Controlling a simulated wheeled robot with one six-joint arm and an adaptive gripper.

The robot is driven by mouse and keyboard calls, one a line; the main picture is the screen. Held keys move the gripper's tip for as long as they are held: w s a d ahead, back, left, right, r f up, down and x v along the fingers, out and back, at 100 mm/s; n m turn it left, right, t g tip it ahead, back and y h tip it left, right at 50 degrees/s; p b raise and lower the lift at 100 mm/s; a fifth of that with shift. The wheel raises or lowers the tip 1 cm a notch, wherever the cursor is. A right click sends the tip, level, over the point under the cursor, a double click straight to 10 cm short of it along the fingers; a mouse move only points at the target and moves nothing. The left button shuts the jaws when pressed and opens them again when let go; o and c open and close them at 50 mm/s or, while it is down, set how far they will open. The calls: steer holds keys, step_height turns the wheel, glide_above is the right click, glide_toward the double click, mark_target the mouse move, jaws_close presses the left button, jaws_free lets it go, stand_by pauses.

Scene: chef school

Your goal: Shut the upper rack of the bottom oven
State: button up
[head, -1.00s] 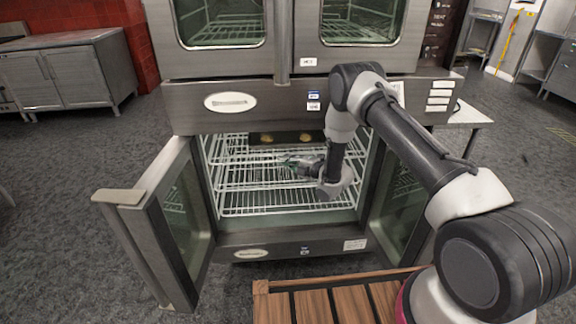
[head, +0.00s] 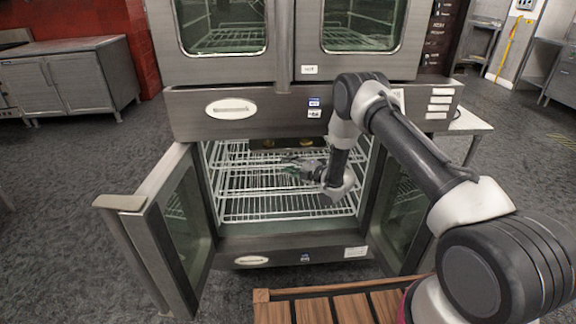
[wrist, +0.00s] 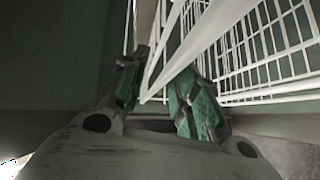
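The bottom oven (head: 345,252) stands open, with its left door (head: 181,232) and right door (head: 402,215) swung outward. White wire racks lie inside at different heights. The upper rack (head: 235,158) is partly hidden by my arm and the oven's top panel; I cannot tell how far out it sits. My gripper (head: 300,168) is inside the oven opening, among the racks. In the wrist view, my gripper (wrist: 160,80) has its two teal-padded fingers apart, with white rack bars (wrist: 190,55) close in front and between them. Contact with the bars is unclear.
An upper oven (head: 225,68) with closed glass doors stands above. A wooden slatted surface (head: 350,308) is in front. Open floor (head: 70,215) lies to the left.

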steer(key=v, duration=1.1)
